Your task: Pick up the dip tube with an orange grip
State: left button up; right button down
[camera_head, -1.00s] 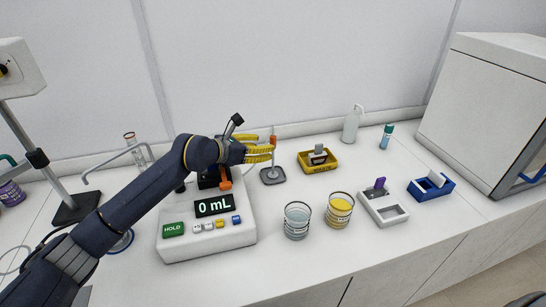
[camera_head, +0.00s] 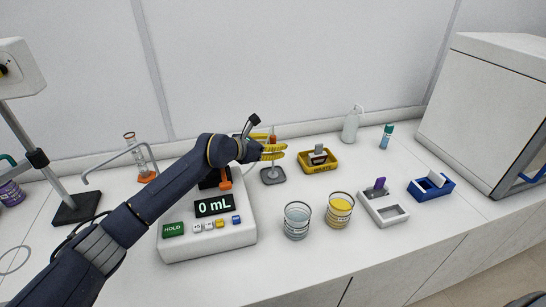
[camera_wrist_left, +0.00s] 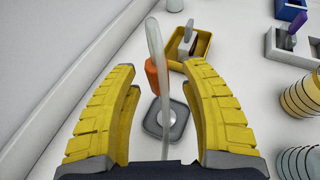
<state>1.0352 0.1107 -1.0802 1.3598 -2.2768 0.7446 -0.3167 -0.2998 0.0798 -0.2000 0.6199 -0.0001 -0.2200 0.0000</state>
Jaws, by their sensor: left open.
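The dip tube (camera_wrist_left: 154,42) is a pale, curved tube with an orange grip (camera_wrist_left: 157,74). It stands in a small holder with a square grey base (camera_head: 274,177). In the head view the orange grip (camera_head: 273,140) shows just behind my left gripper's fingers. My left gripper (camera_head: 277,147) is open, with yellow fingers. In the left wrist view the open fingers (camera_wrist_left: 160,78) lie on either side of the tube and grip, with a visible gap on the left; the right finger looks closer to the grip. My right gripper is not in view.
A scale (camera_head: 207,237) reading 0 mL lies under my left arm. A yellow tray (camera_head: 318,167) sits right of the holder. Two beakers, clear-blue (camera_head: 297,222) and yellow (camera_head: 339,211), stand in front. A white rack (camera_head: 384,208) and blue tray (camera_head: 430,188) are farther right.

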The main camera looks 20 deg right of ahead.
pick_arm(q)
grip_shut()
jog(key=shift+r, duration=0.1)
dwell(0.5)
